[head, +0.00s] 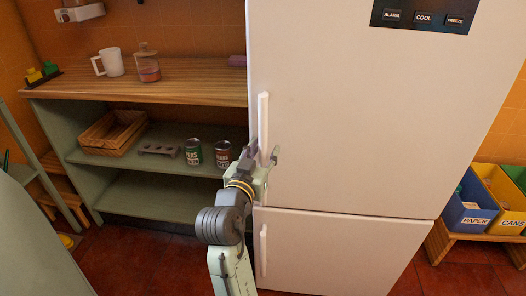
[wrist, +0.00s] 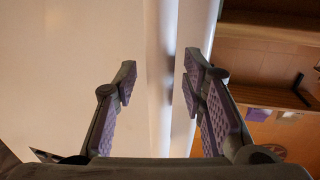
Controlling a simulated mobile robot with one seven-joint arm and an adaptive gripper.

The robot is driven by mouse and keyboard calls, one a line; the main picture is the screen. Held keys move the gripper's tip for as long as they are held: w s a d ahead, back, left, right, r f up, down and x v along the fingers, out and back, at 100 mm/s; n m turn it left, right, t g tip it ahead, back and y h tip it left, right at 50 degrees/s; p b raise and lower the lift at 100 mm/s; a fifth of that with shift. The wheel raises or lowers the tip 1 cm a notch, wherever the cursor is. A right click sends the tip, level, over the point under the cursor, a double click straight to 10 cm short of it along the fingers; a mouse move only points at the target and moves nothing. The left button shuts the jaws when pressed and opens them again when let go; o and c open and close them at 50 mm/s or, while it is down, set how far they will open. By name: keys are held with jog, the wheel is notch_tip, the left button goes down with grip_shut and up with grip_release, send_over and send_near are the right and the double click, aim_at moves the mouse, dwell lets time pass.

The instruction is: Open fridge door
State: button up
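The white fridge (head: 350,120) has a large upper door and a smaller lower door (head: 330,250), and both look closed. The upper door's vertical white handle (head: 263,112) is near its left edge. My gripper (head: 263,154) is at the lower end of this handle, with its fingers apart. In the wrist view my gripper (wrist: 160,78) is open, and the pale handle bar (wrist: 160,40) runs between the two fingers. I see a gap between the left finger and the bar. Whether the right finger touches the bar I cannot tell.
Recycling bins (head: 470,205) stand at the right. A lower handle (head: 263,250) is on the lower door.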

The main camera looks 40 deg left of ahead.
grip_shut()
dwell(0.7)
